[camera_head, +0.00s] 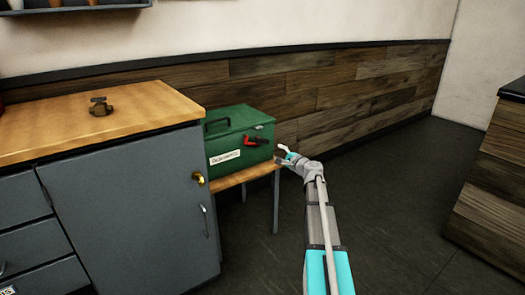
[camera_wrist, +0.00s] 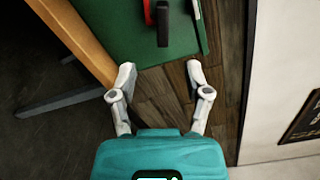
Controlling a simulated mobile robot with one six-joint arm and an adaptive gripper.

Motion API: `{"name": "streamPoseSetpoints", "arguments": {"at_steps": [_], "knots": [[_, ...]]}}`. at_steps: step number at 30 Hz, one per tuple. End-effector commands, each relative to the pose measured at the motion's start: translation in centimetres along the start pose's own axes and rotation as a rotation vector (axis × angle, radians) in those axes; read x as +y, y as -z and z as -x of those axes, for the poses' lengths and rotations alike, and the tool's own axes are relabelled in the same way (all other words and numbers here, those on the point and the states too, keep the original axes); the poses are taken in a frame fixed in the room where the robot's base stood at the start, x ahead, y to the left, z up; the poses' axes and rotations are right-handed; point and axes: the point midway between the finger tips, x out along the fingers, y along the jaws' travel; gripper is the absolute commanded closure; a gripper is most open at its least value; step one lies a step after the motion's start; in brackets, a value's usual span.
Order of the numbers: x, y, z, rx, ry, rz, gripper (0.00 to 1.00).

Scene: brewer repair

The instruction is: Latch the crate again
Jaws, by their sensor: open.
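The green crate (camera_head: 226,147) has a black handle on top and a white label on its front. Its lid (camera_head: 240,118) looks down. A latch with a red and black lever (camera_head: 256,141) sits on the side facing my arm; whether it is fastened I cannot tell. My gripper (camera_head: 284,153) is just right of the crate, apart from the latch. In the wrist view my gripper (camera_wrist: 160,72) is open with nothing between its fingers. The latch lever (camera_wrist: 163,25) lies beyond the fingertips, against the green crate side (camera_wrist: 125,30).
The crate stands on a small wooden table (camera_head: 232,180), beside a grey cabinet (camera_head: 130,205) with a wooden top. A small dark metal part (camera_head: 100,106) lies on that top. The wood-panelled wall (camera_head: 340,88) runs behind. The floor (camera_head: 405,190) at right is clear.

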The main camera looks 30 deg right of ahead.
Motion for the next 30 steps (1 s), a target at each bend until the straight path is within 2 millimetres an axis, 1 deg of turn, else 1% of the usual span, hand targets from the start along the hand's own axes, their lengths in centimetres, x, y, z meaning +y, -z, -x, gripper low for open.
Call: {"name": "streamPoseSetpoints", "arguments": {"at_steps": [1,4,14,19,23,26,30], "knots": [[0.2,0.7,0.1,0.007,0.010,-0.011,0.37],[0.1,1.1,0.2,0.013,0.020,-0.022,0.37],[-0.1,1.1,0.2,0.014,0.022,-0.023,0.37],[-0.1,1.1,-0.2,0.014,0.021,-0.022,0.37],[-0.1,1.1,-1.0,0.013,0.021,-0.022,0.37],[-0.1,1.2,-2.0,0.013,0.021,-0.022,0.37],[-0.2,1.3,-3.8,0.012,0.021,-0.022,0.37]]}}
